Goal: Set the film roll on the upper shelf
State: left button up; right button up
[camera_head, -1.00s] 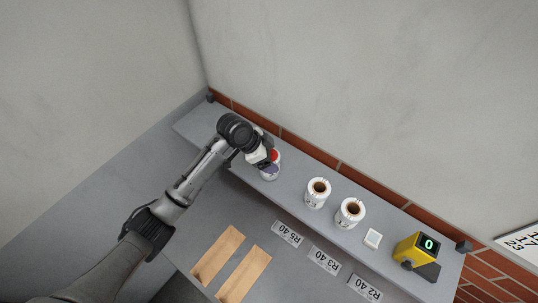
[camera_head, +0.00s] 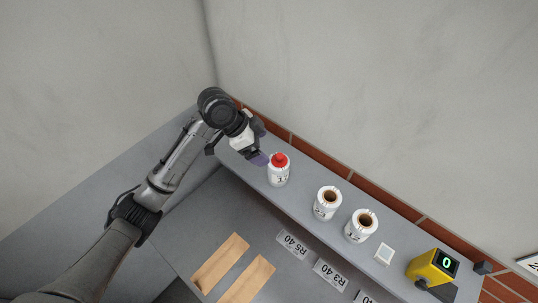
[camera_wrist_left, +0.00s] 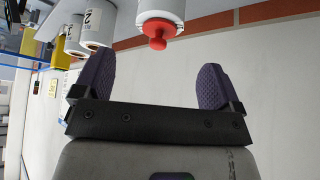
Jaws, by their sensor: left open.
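The film roll (camera_head: 278,174) is white with a red knob on top. It stands upright on the grey upper shelf (camera_head: 303,181), towards its left end, and also shows in the left wrist view (camera_wrist_left: 160,12). My left gripper (camera_head: 262,157) is open and empty, just to the left of the roll and apart from it. In the left wrist view its two purple fingers (camera_wrist_left: 152,75) are spread wide, with the red knob beyond their tips. My right gripper is not in view.
Two white rolls with brown cores (camera_head: 327,203) (camera_head: 361,226) stand to the right on the shelf. Further right are a small white block (camera_head: 384,254) and a yellow device (camera_head: 432,267) with a display. Wooden strips (camera_head: 220,262) lie below. A wall rises behind.

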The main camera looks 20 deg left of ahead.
pick_arm(q)
jog(key=shift+v, duration=1.2)
jog(key=s+d+f+n+y, duration=0.1)
jog(key=s+d+f+n, duration=0.1)
jog(key=s+f, duration=0.55)
jog(key=s+d+f+n+y, duration=0.15)
jog(key=s+f, duration=0.35)
jog(key=f, duration=0.5)
jog(key=s+a+f+n+y, duration=0.1)
jog(key=s+f+n, duration=0.2)
jog(key=s, duration=0.7)
jog(key=s+a+f+n+y, duration=0.1)
jog(key=s+f+n+y, duration=0.1)
jog(key=s, duration=0.9)
jog(key=shift+s+a+f+n, duration=0.3)
jog(key=shift+f+n, duration=0.3)
jog(key=shift+n, duration=0.25)
jog(key=shift+d, duration=0.1)
